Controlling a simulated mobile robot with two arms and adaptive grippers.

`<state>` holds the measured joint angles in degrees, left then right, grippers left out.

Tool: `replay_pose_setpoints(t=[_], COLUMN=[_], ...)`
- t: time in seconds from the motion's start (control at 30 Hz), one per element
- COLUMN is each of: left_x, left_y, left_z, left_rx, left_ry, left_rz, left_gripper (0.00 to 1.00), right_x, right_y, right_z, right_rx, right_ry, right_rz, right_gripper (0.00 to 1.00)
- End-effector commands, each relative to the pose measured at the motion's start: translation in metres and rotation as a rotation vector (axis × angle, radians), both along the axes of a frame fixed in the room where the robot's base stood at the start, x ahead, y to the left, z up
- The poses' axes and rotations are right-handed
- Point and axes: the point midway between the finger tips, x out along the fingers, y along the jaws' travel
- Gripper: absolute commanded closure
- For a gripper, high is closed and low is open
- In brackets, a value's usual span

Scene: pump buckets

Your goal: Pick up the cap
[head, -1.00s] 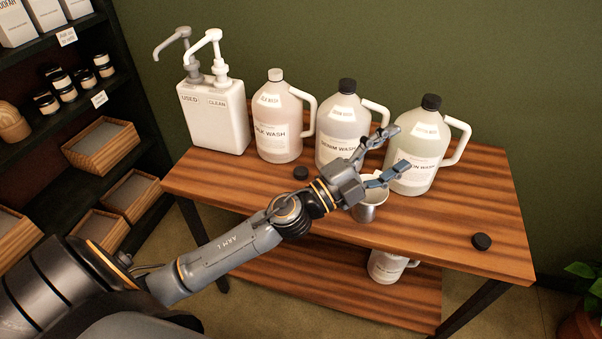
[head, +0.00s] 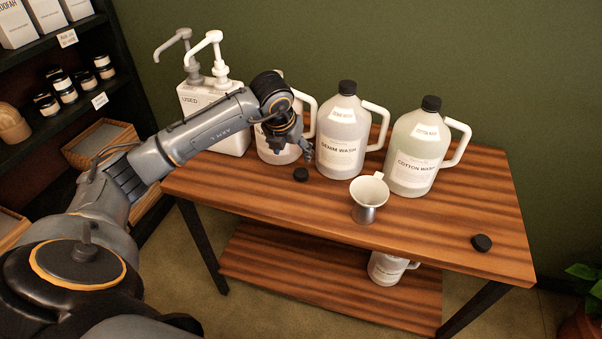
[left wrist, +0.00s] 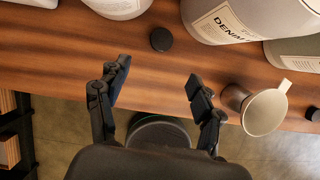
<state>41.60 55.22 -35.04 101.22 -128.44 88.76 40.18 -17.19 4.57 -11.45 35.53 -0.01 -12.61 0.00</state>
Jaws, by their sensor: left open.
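A small black cap (head: 301,174) lies on the wooden table in front of the jugs. It also shows in the left wrist view (left wrist: 161,39), just beyond the gap between my fingertips. A second black cap (head: 481,243) lies near the table's right front corner. My left gripper (head: 302,152) points down close to the first cap in the head view. In the left wrist view my left gripper (left wrist: 158,72) has its fingers spread wide, with nothing between them. My right gripper is in neither view.
The denim wash jug (head: 342,135) and cotton wash jug (head: 417,150) stand at the back. The silk wash jug (head: 275,150) is partly hidden by my arm. A two-pump container (head: 195,100) stands at left.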

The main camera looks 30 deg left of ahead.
Motion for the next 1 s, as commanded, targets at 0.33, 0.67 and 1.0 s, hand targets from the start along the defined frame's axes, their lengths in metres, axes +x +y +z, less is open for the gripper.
replay_pose_setpoints(t=[0.33, 0.67, 1.0], left_x=[0.023, 0.034, 0.046], left_y=[0.003, 0.005, 0.008], left_z=[-0.058, -0.087, -0.115], left_rx=[-0.004, -0.007, -0.004], left_ry=[0.002, 0.005, 0.001], left_rz=[-0.002, -0.004, -0.006], left_gripper=[0.33, 0.33, 0.33], right_x=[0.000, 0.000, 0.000], right_y=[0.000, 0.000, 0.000], right_z=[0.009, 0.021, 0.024], right_rx=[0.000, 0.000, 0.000], right_ry=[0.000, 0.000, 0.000], right_rz=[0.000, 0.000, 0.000], right_gripper=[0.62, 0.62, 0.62])
